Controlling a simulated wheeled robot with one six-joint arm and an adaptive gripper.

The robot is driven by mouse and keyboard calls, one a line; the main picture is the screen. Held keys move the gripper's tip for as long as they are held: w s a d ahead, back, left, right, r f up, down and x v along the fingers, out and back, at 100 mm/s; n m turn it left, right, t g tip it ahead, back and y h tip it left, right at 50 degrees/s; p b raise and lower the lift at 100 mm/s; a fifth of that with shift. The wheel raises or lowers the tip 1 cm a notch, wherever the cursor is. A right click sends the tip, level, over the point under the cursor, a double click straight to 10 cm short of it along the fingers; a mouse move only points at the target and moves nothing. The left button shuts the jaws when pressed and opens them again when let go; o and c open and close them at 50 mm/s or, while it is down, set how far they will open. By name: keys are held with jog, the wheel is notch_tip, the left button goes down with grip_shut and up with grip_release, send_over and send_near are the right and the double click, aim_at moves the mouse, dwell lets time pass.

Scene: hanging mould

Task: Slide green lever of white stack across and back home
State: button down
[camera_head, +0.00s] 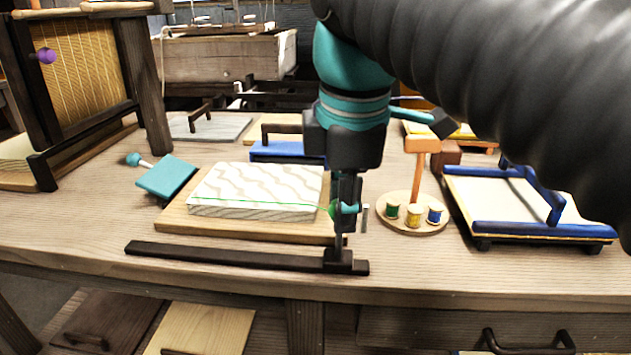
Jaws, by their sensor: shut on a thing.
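The white stack (258,187) is a block with wavy layered markings, lying on a wooden board (172,219) in the middle of the bench. A thin green line crosses its front side and ends at the green lever (332,210), whose rounded knob shows at the stack's right end. My gripper (347,208) points down there and is shut on the lever. The gripper's fingers hide part of the lever. A dark rail (230,257) runs along the bench front, with a dark block (346,263) at its right end below my gripper.
A round tray (390,220) with thread spools stands close to the right of my gripper. A blue-edged frame (530,228) lies farther right. A teal paddle (167,176) lies left of the stack. A blue piece (285,151) lies behind it. A stringed frame (85,75) stands at left.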

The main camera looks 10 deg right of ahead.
jog(key=shift+s+d+f, duration=0.1)
jog(key=shift+s+d, duration=0.05)
jog(key=shift+d, duration=0.35)
jog(key=c, duration=0.8)
grip_release()
jog(key=shift+d, duration=0.15)
jog(key=shift+r, duration=0.6)
jog(key=r, duration=0.3)
jog(key=s+r, duration=0.1)
jog(key=r, duration=0.3)
jog(key=s+r, duration=0.1)
jog(key=r, duration=0.2)
jog(key=shift+s+r, duration=0.15)
jog(key=shift+r, duration=0.2)
